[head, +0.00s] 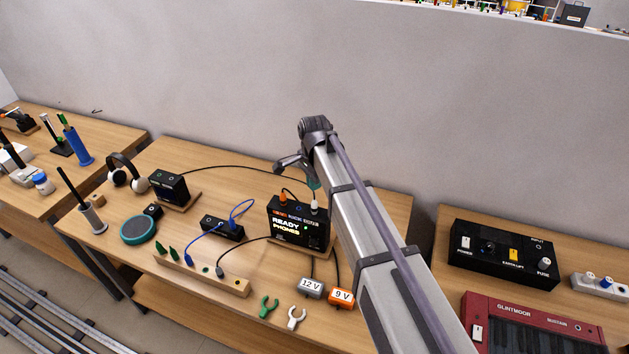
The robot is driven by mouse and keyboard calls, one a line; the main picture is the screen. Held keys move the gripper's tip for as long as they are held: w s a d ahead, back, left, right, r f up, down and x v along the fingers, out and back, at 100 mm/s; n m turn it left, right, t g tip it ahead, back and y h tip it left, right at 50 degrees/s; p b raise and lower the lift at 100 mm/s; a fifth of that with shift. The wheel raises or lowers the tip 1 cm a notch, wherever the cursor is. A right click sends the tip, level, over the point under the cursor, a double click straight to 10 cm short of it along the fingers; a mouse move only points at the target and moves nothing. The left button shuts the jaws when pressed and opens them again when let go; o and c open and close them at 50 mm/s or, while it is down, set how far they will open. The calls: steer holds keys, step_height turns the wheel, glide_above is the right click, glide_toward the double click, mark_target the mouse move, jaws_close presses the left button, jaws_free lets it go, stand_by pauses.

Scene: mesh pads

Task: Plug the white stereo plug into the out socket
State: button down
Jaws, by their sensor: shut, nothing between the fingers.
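A black box (287,231) stands on a wooden base near the back of the middle table, its display reading "READY PHONES" beside a green light. A white plug (315,207) stands upright at the right of the box's top and looks seated there. An orange plug (283,198) stands at the left of the top. The socket labels are too small to read, so I cannot tell which one is out. My gripper (314,187) points down just above the white plug, shut and empty. Whether it touches the plug is unclear. My arm hides the table to the right of the box.
A 12 V adapter (311,287) and a 9 V adapter (342,298) lie in front. A wooden plug rack (205,275), a small black socket box (222,228), headphones (127,170) and a teal disc (138,230) stand left. Cables cross the table.

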mark_target(314, 200)
step_height(314, 200, down, 5)
steer(key=b, duration=0.3)
steer(key=shift+r, duration=0.2)
steer(key=shift+f+b, duration=0.35)
steer(key=shift+b, duration=0.25)
step_height(314, 200, up, 14)
steer(key=p, duration=1.4)
